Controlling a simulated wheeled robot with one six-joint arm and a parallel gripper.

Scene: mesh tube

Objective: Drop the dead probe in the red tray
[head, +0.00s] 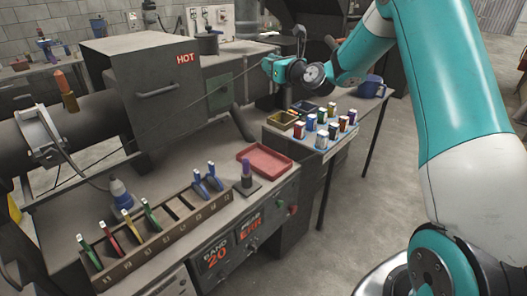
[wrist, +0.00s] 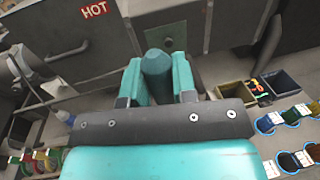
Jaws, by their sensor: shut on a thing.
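My gripper (head: 272,66) is raised above the back of the bench, right of the furnace box. In the wrist view my gripper (wrist: 158,82) is shut on a dark teal, round-ended cylinder (wrist: 157,68), which appears to be the probe. A thin dark line (head: 235,78) runs from near the gripper down to the left across the furnace front. I cannot tell whether it is part of the held thing. The red tray (head: 244,157) lies empty on the bench, below and in front of the gripper. The tray does not show in the wrist view.
The furnace box (head: 150,95) marked HOT stands left of the gripper. A slotted rack (head: 150,246) with coloured pieces runs along the bench front. Small bins (head: 281,121) and several coloured blocks sit on the right bench.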

